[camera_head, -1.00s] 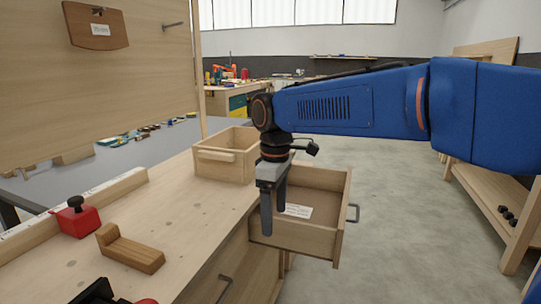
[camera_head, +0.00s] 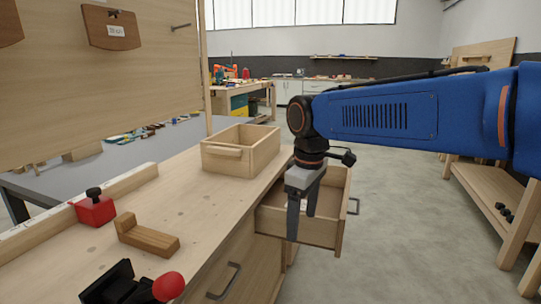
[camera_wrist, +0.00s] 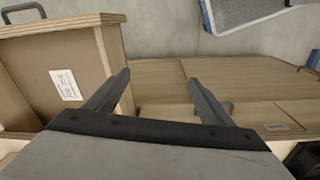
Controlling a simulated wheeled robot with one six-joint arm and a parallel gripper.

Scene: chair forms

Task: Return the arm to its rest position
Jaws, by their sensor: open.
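My blue arm (camera_head: 385,115) reaches in from the right in the head view. My gripper (camera_head: 301,225) points down in front of the open drawer (camera_head: 325,233) at the bench's right end. Its two dark fingers are apart with nothing between them. In the wrist view my gripper (camera_wrist: 160,92) is also open and empty. The drawer (camera_wrist: 112,50) with a white label lies to the left of the fingers there. The fingers hide part of the drawer in the head view.
On the workbench (camera_head: 200,222) stand a wooden box (camera_head: 225,160), a wooden L-shaped piece (camera_head: 150,238), a red block with a black knob (camera_head: 95,209) and a black clamp with a red ball (camera_head: 140,286). A wooden shelf unit (camera_head: 490,195) is at right. Floor between is free.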

